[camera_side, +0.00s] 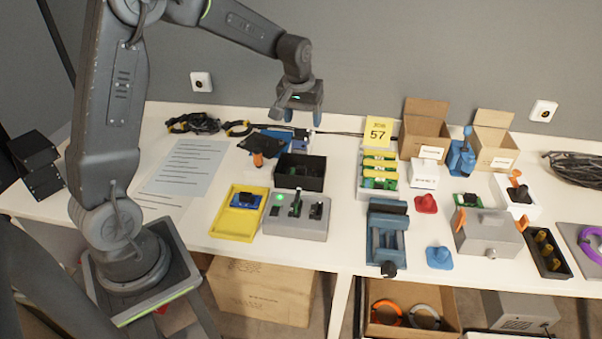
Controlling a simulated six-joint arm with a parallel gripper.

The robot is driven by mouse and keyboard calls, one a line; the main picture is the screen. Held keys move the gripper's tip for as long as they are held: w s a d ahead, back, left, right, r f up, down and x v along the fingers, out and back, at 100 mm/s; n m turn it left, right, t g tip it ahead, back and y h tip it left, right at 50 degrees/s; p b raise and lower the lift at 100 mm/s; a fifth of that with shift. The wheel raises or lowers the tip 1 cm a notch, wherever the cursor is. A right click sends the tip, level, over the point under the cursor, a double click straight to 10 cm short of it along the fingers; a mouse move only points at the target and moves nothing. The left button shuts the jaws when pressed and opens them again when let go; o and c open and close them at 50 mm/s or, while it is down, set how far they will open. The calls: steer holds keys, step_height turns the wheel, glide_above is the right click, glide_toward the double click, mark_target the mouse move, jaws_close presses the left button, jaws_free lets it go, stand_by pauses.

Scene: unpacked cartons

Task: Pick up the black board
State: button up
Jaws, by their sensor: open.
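A thin black flat piece (262,143), which looks like the black board, sits tilted at the back of the white table, left of centre. An orange-handled item (257,159) stands at its front edge, and I cannot tell whether they touch. My gripper (302,117) is open and points down, above and to the right of the black piece, apart from it. Its jaws look empty. Blue items (283,136) lie behind and beside the black piece. The gripper partly hides what lies below it.
A black open bin (300,172) stands just in front. A yellow tray (238,213) and a grey fixture (296,216) are nearer the front edge. Printed sheets (180,166) lie left. Open cartons (425,130), a blue vise (387,232) and a grey box (487,232) fill the right.

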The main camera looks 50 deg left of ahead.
steer(key=n+g, duration=0.1)
steer(key=n, duration=0.1)
glide_toward(301, 167)
steer(key=f, duration=0.3)
steer(key=shift+w+a+f, duration=0.2)
steer(key=shift+w+f, duration=0.1)
steer(key=shift+f, duration=0.05)
steer(key=shift+w+a+f, duration=0.1)
steer(key=shift+a+f, duration=0.05)
steer(key=shift+f, duration=1.4)
steer(key=shift+w+a+f, duration=0.1)
steer(key=shift+a+f, duration=0.05)
steer(key=shift+f, duration=1.35)
steer(key=c, duration=1.1)
steer(key=shift+r, duration=0.15)
